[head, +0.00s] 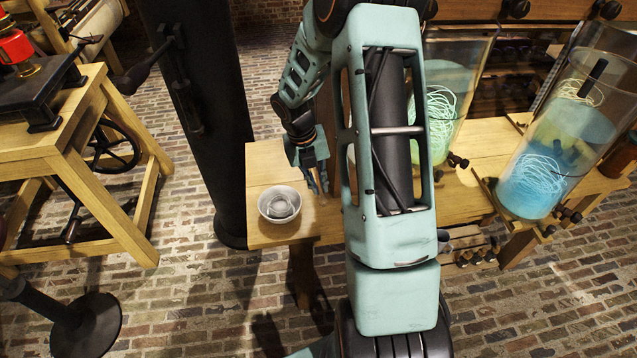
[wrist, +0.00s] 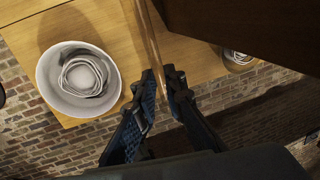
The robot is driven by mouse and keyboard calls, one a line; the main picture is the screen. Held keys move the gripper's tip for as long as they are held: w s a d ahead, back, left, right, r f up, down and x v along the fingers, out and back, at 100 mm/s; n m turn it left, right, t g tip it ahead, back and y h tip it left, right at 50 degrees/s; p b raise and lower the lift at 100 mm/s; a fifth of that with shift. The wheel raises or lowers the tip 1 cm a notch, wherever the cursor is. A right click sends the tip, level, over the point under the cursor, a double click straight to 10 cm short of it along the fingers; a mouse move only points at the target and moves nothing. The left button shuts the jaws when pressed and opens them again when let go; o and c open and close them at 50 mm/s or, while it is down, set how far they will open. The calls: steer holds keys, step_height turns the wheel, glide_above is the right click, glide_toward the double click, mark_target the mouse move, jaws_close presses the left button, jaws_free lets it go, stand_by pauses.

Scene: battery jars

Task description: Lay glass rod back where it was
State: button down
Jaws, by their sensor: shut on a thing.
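My gripper (wrist: 160,88) is shut on the glass rod (wrist: 150,40), a thin amber-tinted see-through rod. In the wrist view the rod runs from the top edge down between the two blue-padded fingertips, slightly tilted. Its upper end is out of that view. In the head view my gripper (head: 318,178) is above the left end of the wooden bench (head: 268,178), right of and behind the white bowl. I cannot make out the rod clearly there. My arm hides part of the bench.
The white bowl (head: 267,209) stands near the bench's front left corner; the wrist view shows a pale coil inside the bowl (wrist: 47,88). Two large glass jars (head: 440,125) (head: 530,165) with coloured liquid stand farther right. A dark column (head: 195,110) rises left of the bench.

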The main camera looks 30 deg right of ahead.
step_height(320, 180, down, 5)
steer(key=b, duration=0.4)
steer(key=shift+r, duration=0.15)
steer(key=shift+f+b, duration=0.55)
steer(key=shift+f, duration=1.1)
steer(key=c, duration=1.9)
jaws_free()
steer(key=shift+c, duration=0.2)
steer(key=shift+r, duration=0.1)
